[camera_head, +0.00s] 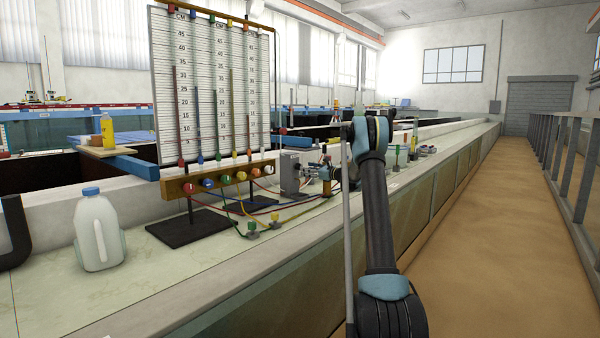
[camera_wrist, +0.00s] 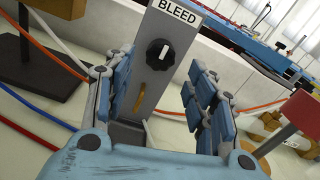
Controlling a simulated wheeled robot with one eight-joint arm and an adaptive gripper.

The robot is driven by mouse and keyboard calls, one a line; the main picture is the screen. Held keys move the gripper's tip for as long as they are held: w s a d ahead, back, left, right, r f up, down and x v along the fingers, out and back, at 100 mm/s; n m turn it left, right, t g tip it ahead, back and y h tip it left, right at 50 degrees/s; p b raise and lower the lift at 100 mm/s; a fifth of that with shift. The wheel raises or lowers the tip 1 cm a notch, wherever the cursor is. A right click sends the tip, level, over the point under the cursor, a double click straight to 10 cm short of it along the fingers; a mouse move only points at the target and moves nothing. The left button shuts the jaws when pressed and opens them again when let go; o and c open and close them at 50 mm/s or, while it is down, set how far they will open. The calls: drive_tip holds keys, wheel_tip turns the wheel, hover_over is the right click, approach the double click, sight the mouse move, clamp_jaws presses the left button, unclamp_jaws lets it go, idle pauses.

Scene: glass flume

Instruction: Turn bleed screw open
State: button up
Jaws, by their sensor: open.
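The bleed block (camera_wrist: 155,30) is a grey upright box labelled BLEED in the wrist view. On its face is a round black knob (camera_wrist: 160,53) with a white pointer mark, and below it a narrow brass-coloured part (camera_wrist: 140,97). My gripper (camera_wrist: 161,66) is open, with one blue-padded finger on each side of the block's face. The knob appears between and beyond the fingers, and I see no contact with it. The lower part of the block is hidden by my gripper. In the head view the grey block (camera_head: 289,172) stands on the ledge, left of my gripper.
A manometer board (camera_head: 205,85) with coloured tubes and valves stands left of the block on black bases (camera_head: 188,228). Coloured hoses (camera_head: 283,208) run along the ledge. A white jug (camera_head: 98,232) stands further left. A red part (camera_wrist: 298,110) is right of my gripper.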

drive_tip(key=shift+x, duration=3.1)
drive_tip(key=shift+c, duration=0.6)
drive_tip(key=c, duration=1)
